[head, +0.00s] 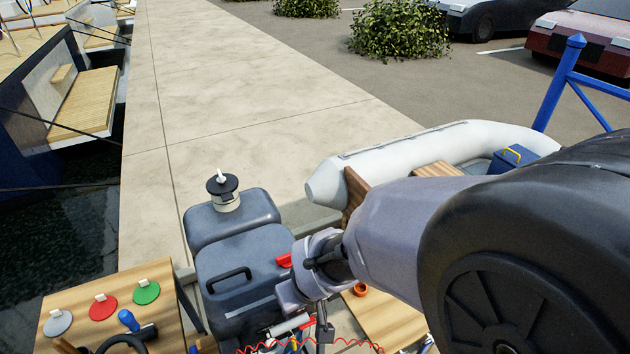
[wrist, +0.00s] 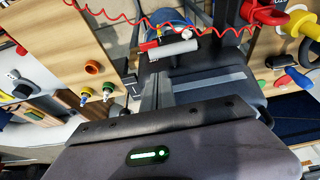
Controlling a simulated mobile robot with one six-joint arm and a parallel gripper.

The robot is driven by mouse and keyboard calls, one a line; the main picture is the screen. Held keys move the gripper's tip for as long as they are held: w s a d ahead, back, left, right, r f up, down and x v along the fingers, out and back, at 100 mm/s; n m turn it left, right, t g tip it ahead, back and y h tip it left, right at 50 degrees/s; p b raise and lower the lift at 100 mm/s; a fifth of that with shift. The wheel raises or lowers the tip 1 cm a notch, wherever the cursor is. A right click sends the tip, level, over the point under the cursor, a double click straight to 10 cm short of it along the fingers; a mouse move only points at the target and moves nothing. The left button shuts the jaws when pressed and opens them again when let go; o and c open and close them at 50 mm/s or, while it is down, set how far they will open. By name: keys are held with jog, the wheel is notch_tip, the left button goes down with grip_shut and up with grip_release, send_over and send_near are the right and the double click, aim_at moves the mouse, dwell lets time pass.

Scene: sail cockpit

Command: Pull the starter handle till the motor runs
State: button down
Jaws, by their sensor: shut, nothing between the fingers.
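A grey-blue motor-like body (head: 235,275) stands low in the middle of the head view, with a black loop handle (head: 228,278) on top and a red part (head: 284,260) at its right edge. I cannot tell which part is the starter handle. My gripper (head: 325,332) points down just right of this body, partly hidden by my wrist. In the wrist view the fingers (wrist: 157,78) are together and empty. A white cylinder with a red end (wrist: 172,48) lies beyond the tips, apart from them as far as I can tell.
A coiled red cord (wrist: 130,20) crosses near the fingers. A wooden panel with grey, red and green discs (head: 165,320) stands at left. A black-topped fitting (head: 223,190) stands behind the grey body. A white inflatable boat (head: 400,150) lies behind my arm. The pale walkway (head: 230,90) is clear.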

aim_at(287, 319)
jog(key=b+x, duration=0.2)
jog(key=x, duration=0.5)
jog(key=shift+r, duration=0.1)
jog(key=shift+s, duration=0.1)
